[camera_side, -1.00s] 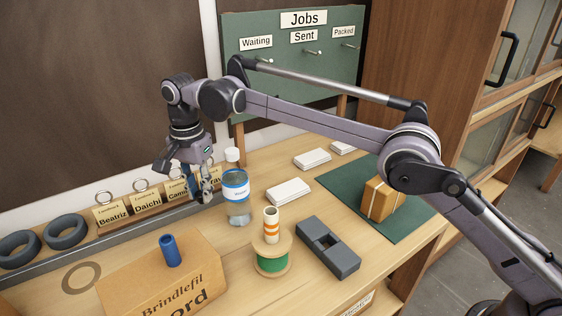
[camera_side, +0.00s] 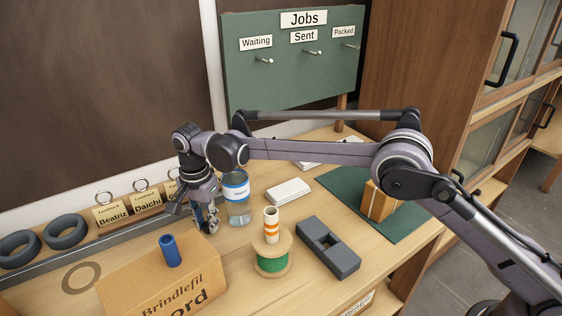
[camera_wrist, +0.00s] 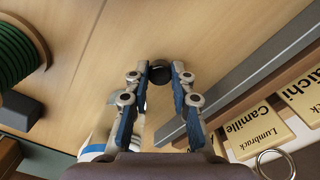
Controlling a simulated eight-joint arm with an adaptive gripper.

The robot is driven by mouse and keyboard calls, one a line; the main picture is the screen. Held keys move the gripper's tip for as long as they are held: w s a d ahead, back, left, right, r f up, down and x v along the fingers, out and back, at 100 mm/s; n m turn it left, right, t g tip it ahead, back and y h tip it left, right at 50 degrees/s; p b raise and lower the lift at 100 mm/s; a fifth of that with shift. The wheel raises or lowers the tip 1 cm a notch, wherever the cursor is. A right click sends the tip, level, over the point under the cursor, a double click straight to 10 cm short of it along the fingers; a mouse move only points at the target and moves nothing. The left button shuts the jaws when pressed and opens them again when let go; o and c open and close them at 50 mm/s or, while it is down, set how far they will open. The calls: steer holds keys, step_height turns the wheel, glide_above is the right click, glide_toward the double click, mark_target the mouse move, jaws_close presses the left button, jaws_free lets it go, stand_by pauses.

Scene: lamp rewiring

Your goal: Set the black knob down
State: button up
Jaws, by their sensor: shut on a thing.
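The black knob (camera_wrist: 159,73) shows in the wrist view as a small dark round piece between my fingertips. My gripper (camera_side: 209,230) is shut on it and points down over the bare wooden bench (camera_side: 222,266), low and close to the surface. I cannot tell whether the knob touches the bench. In the side view the fingers hide the knob or it is too small to make out.
A green cord spool (camera_side: 271,264) and a cardboard box with a blue tube (camera_side: 170,250) are nearer the camera. Name tags (camera_side: 109,213) stand along the rail behind. A grey slotted block (camera_side: 328,248) lies right.

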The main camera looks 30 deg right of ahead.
mark_target(207, 225)
steer(key=shift+f, duration=0.1)
steer(key=o, duration=0.8)
steer(key=shift+o, duration=0.2)
step_height(207, 225, up, 12)
stand_by(0.4)
